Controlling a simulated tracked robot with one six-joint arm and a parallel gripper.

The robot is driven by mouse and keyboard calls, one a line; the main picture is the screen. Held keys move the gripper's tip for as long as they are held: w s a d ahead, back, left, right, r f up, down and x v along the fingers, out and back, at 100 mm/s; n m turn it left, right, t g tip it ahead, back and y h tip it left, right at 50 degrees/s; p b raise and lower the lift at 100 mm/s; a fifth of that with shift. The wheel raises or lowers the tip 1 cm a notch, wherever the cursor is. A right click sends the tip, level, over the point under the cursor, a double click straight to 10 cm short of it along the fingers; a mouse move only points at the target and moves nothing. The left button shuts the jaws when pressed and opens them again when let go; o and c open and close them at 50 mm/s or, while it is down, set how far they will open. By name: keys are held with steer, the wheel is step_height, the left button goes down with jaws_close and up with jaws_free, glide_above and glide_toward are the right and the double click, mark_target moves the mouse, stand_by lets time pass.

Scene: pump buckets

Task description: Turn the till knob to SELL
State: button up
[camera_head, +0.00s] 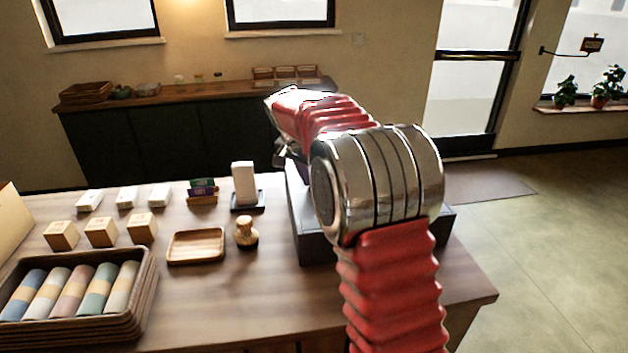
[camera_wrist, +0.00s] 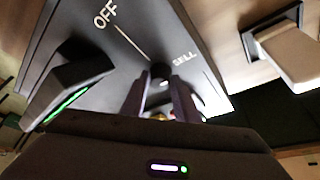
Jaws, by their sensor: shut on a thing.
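The till is a dark grey box (camera_head: 315,242) on the counter in the head view, mostly hidden behind my red and chrome arm. The wrist view shows its face (camera_wrist: 145,35) close up, with white OFF and SELL labels and a pale line running from OFF toward the knob. The dark round knob (camera_wrist: 161,72) is partly hidden between my fingers. My gripper (camera_wrist: 160,95) is shut on the knob, near the SELL label. Which label the knob points at cannot be told.
A white card block on a dark base (camera_head: 245,185) stands left of the till; a wooden stamp (camera_head: 246,233) and an empty wooden tray (camera_head: 196,246) are nearby. A basket of coloured rolls (camera_head: 150,290) is at front left. A dark block with a green light (camera_wrist: 70,85) rises beside the knob.

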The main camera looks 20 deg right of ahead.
steer(key=shift+f, duration=0.1)
steer(key=o, duration=1.1)
steer(key=shift+c, duration=0.2)
steer(key=v, duration=1.3)
steer(key=shift+r, duration=0.4)
steer(key=shift+w+a, duration=0.1)
